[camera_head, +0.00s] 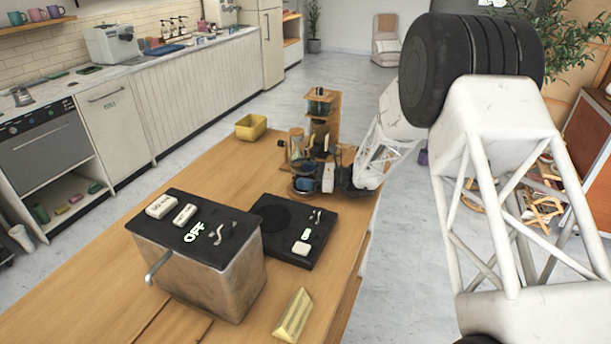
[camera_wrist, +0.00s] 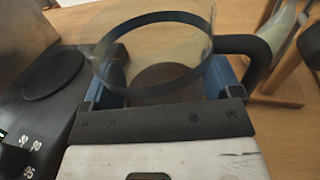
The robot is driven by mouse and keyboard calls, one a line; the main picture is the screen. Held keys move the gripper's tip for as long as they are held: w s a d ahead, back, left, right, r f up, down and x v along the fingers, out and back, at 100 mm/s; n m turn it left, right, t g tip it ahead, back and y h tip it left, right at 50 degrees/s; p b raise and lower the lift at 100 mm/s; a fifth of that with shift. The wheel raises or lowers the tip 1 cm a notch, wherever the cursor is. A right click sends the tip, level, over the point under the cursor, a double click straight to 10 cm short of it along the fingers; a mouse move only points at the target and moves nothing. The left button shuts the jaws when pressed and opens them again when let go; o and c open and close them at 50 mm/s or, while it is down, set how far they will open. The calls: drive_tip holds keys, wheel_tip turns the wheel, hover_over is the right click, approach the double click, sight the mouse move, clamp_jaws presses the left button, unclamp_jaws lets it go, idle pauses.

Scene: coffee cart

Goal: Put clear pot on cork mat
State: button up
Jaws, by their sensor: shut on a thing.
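The clear pot (camera_wrist: 150,45) is a see-through vessel with a dark band and a black handle (camera_wrist: 245,47) on its right in the wrist view. My gripper (camera_wrist: 166,78) is shut on it, with one blue finger on each side. In the head view, my gripper (camera_head: 308,182) holds the pot low over the wooden counter, near the wooden stand; my wrist partly hides it there. A dark brown round patch shows through the pot in the wrist view. I cannot tell whether this is the cork mat or the pot's contents. The cork mat is not clearly seen elsewhere.
A black hot plate (camera_head: 286,247) lies in front of my gripper, beside a metal box with a black top (camera_head: 215,262). A wooden stand with glassware (camera_head: 333,104) and an hourglass-shaped glass carafe (camera_head: 296,146) stand close behind. A yellow bin (camera_head: 251,127) sits farther left; counter around it is bare.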

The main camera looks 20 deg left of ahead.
drive_tip(key=o, duration=0.9)
drive_tip(key=shift+o, duration=0.2)
drive_tip(key=shift+r, duration=0.2)
drive_tip(key=v, duration=1.2)
